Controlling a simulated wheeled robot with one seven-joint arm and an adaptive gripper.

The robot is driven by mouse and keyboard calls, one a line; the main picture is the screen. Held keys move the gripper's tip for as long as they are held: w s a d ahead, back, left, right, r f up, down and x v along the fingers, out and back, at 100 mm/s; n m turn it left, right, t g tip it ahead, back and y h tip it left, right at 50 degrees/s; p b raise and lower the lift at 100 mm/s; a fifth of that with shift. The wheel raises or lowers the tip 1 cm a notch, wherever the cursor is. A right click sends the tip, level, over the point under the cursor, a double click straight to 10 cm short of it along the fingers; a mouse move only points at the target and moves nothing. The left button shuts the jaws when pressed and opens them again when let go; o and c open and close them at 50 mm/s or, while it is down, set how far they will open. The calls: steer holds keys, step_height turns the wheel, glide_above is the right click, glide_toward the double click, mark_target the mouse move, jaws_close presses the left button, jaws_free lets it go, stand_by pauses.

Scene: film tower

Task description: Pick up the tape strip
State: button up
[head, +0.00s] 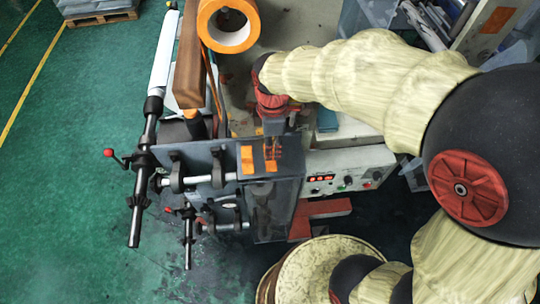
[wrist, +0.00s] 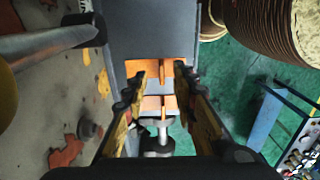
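Two orange tape strips lie on the grey top plate of the machine, side by side. In the head view, one strip (head: 247,160) is in clear sight, and the other strip (head: 270,165) is partly covered by my gripper (head: 273,150). In the wrist view, the nearer-to-centre strip (wrist: 145,67) shows between the fingertips, and the other strip (wrist: 151,103) shows lower between the fingers. My gripper (wrist: 160,75) is open, its fingers on either side of the strips, with nothing held. I cannot tell whether the fingertips touch the plate.
The grey plate (head: 205,160) has rollers and shafts at its left. A control box (head: 345,172) stands at its right. An orange tape roll (head: 229,24) sits on the machine behind. A round stack (head: 320,268) stands in front. Green floor (head: 80,200) is clear at the left.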

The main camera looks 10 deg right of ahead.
step_height(320, 180, down, 4)
steer(key=shift+s+f+p, duration=0.1)
steer(key=shift+p, duration=0.2)
steer(key=shift+c, duration=0.7)
jaws_close()
